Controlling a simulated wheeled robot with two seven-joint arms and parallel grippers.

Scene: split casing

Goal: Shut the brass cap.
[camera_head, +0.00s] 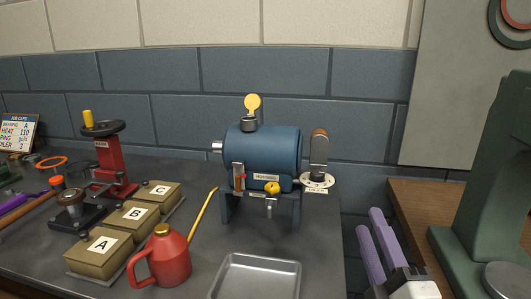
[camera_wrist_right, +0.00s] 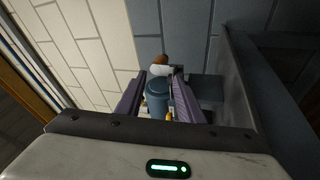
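The brass cap (camera_head: 252,102) is a round yellow disc standing tipped up above the short grey filler neck (camera_head: 248,124) on top of the blue casing (camera_head: 262,150). The neck's mouth looks uncovered. My right gripper (camera_head: 370,222) is at the lower right, to the right of the casing and lower in the picture, apart from it. Its two purple fingers are open and empty. In the right wrist view, the blue casing (camera_wrist_right: 158,95) shows in the gap between the fingers, beyond them. My left gripper is not in view.
A red oil can (camera_head: 170,262), a metal tray (camera_head: 257,278), lettered boxes (camera_head: 135,214) and a red press (camera_head: 112,160) are on the bench. A green machine (camera_head: 480,210) stands far right.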

